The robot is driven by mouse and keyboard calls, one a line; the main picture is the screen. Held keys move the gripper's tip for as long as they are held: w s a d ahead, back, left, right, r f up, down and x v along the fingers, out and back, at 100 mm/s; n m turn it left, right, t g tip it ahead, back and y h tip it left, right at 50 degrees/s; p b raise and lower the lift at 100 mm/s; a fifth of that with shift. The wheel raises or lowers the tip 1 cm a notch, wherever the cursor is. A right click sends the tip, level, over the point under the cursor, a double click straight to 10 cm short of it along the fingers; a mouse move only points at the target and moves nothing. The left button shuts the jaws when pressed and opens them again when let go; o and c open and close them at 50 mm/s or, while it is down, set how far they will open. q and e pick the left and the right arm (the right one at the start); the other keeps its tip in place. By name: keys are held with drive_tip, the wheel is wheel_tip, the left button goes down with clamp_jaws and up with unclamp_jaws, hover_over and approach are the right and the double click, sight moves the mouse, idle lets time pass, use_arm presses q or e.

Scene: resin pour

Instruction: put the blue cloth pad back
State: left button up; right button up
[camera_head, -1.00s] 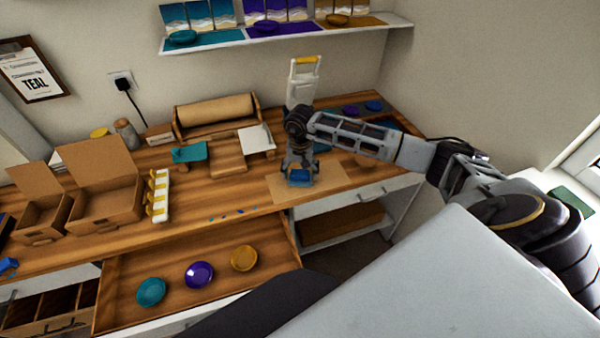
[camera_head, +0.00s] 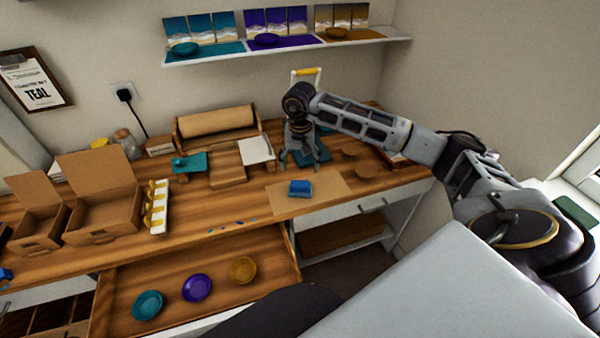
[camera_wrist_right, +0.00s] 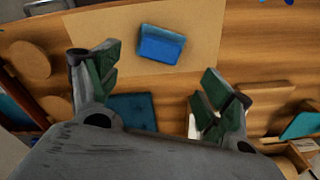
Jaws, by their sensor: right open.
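The blue cloth pad (camera_head: 300,188) lies on a sheet of brown paper (camera_head: 330,190) near the front edge of the bench. In the right wrist view the pad (camera_wrist_right: 160,45) lies beyond the fingertips, with a lighter blue strip along its far side. My right gripper (camera_head: 298,163) is open and empty, behind the pad and apart from it. Its spread fingers (camera_wrist_right: 160,75) also show in the right wrist view. A dark teal mat (camera_head: 318,153) lies on the bench beside and behind the gripper, partly hidden by it. My left gripper is not in view.
An open drawer (camera_head: 190,248) holds teal, purple and amber bowls in front. A paper roll holder (camera_head: 216,122), a white sheet (camera_head: 256,150) and cardboard boxes (camera_head: 100,205) stand to the left. A round brown disc (camera_head: 368,170) lies right of the gripper.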

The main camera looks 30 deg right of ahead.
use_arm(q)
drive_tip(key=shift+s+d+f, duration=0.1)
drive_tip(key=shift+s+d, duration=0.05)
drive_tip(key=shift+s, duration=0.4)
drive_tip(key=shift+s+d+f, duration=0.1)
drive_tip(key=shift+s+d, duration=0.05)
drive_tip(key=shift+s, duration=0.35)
use_arm(e)
drive_tip(key=shift+r, duration=1.15)
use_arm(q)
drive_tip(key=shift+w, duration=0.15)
